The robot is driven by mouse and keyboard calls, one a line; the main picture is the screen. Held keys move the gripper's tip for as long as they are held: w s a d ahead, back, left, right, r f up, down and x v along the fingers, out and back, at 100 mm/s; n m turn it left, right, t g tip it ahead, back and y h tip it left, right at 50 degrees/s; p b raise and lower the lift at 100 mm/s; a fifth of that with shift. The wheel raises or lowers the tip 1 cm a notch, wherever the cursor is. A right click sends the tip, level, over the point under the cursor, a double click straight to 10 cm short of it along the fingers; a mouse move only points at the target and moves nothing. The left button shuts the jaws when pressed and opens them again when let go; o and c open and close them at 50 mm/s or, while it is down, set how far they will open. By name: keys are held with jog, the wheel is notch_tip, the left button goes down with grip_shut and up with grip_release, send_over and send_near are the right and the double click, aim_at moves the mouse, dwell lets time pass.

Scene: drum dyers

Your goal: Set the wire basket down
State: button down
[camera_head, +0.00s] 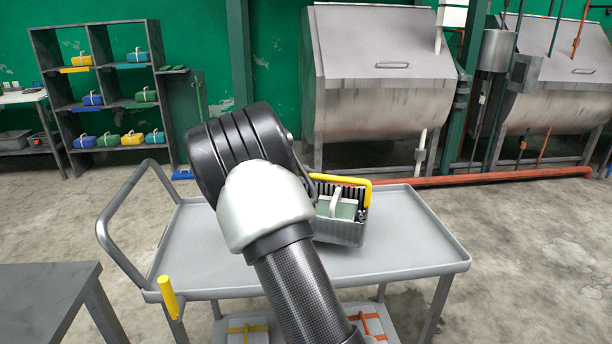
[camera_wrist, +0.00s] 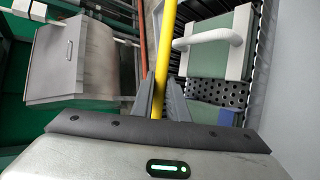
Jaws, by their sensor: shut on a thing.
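The wire basket (camera_head: 338,232) is grey with a yellow bar handle (camera_head: 345,180). In the head view it is over the right-middle of the grey trolley top (camera_head: 405,235), partly behind my arm. I cannot tell whether its base touches the trolley. A green and white case (camera_head: 336,207) with a white handle is inside it. In the wrist view my gripper (camera_wrist: 159,88) is shut on the yellow handle, with the case (camera_wrist: 215,60) to the right. My arm hides the gripper in the head view.
The trolley top is bare to the right and left of the basket. Large metal drum machines (camera_head: 380,70) stand behind, with an orange pipe (camera_head: 500,177) along the floor. A shelf (camera_head: 110,107) with coloured cases is at back left. A dark table (camera_head: 40,300) is at front left.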

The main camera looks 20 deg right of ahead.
jog(key=shift+f+b, duration=0.65)
jog(key=shift+f, duration=1.8)
jog(key=shift+f, duration=0.15)
jog(key=c, duration=1.7)
grip_release()
jog(key=shift+f, duration=0.1)
jog(key=shift+c, duration=0.2)
